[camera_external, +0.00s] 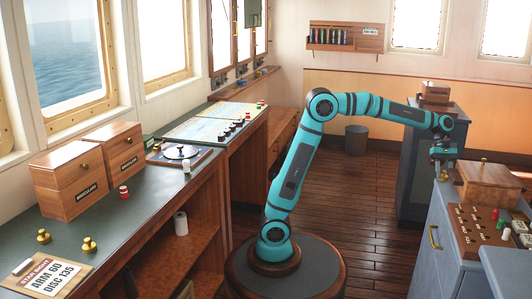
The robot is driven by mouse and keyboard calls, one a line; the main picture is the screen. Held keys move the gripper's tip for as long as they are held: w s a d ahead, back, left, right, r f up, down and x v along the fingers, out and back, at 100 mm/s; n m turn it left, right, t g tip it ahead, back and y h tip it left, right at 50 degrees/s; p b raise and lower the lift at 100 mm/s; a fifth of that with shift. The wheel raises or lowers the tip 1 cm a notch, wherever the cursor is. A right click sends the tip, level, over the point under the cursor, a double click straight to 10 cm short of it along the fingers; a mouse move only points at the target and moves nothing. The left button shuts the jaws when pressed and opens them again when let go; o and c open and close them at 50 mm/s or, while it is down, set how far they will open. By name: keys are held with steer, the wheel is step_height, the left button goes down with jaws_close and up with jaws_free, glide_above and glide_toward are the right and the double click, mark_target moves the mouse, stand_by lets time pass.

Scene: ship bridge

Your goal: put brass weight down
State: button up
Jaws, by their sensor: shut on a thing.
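My gripper (443,163) is at the far right end of the teal arm, pointing down. It is shut on a small brass weight (443,176), which shows just below the fingers. The weight is near the left edge of the grey cabinet top (446,213), beside a wooden box (487,184). I cannot tell whether the weight touches a surface. Two more brass-coloured weights, one farther left (43,237) and one beside it (89,244), stand on the dark counter at the left.
On the right cabinet, a wooden board (466,240) holds small pegs. A second grey cabinet (418,190) stands behind my gripper. The left counter (140,222) carries labelled wooden boxes (70,180) and a sign (45,277). Open floor (370,215) lies between.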

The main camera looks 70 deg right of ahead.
steer(key=shift+f, duration=0.35)
steer(key=shift+f, duration=0.15)
steer(key=o, duration=0.9)
steer(key=shift+o, duration=0.2)
steer(key=v, duration=1.2)
steer(key=shift+w+d, duration=0.1)
